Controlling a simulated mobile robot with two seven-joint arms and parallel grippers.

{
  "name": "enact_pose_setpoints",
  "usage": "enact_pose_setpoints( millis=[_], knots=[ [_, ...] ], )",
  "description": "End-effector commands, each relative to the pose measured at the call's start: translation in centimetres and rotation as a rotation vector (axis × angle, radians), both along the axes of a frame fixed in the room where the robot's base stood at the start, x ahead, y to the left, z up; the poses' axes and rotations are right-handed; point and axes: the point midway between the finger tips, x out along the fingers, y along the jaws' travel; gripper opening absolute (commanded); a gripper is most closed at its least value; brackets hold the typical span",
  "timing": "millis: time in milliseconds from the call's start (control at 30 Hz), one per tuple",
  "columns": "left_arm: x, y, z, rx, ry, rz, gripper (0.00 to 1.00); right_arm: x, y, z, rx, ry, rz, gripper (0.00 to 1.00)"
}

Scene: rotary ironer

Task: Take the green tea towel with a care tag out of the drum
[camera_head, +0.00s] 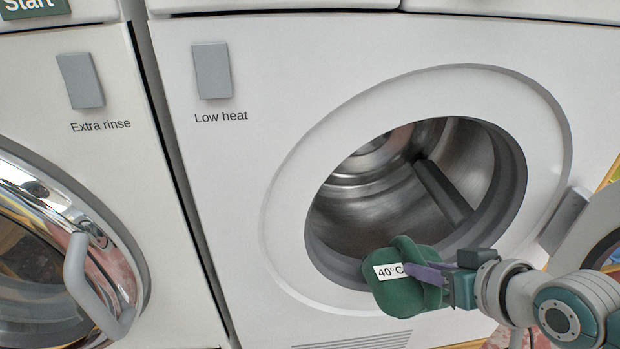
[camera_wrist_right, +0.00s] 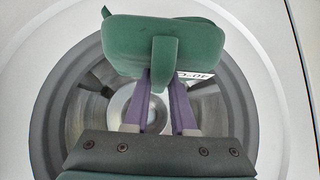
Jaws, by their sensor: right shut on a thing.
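The green tea towel (camera_head: 405,293) is a bunched bundle with a white care tag (camera_head: 388,271) reading 40°C. My right gripper (camera_head: 420,275), with purple fingers, is shut on the towel at the lower front of the drum opening. In the right wrist view the towel (camera_wrist_right: 165,45) sits at the ends of the fingers (camera_wrist_right: 160,85), with part of the tag at its right. The metal drum (camera_head: 375,175) stands open behind the towel, and no other cloth shows in its visible part. My left gripper is not in view.
The dryer's open door (camera_head: 590,235) is at the right, beside my right arm. A washer with a shut round door and grey handle (camera_head: 90,285) stands at the left. Grey "Extra rinse" (camera_head: 80,81) and "Low heat" (camera_head: 212,70) switches are on the fronts.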

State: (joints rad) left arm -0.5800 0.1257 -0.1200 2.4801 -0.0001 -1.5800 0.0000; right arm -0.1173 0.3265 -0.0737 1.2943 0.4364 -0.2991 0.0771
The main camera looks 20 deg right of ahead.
Motion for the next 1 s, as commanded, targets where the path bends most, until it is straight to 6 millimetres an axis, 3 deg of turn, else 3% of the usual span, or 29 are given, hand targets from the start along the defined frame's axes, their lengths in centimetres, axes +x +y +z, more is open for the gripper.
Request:
enact_pose_setpoints(
  millis=[700, 1000],
  knots=[
    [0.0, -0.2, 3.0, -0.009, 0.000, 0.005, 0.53, -5.4, 1.3, 0.2, 0.000, 0.001, 0.000, 0.00],
    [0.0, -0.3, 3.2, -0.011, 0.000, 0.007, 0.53, -6.0, 1.5, 0.0, 0.000, -0.001, 0.000, 0.00]
  ],
)
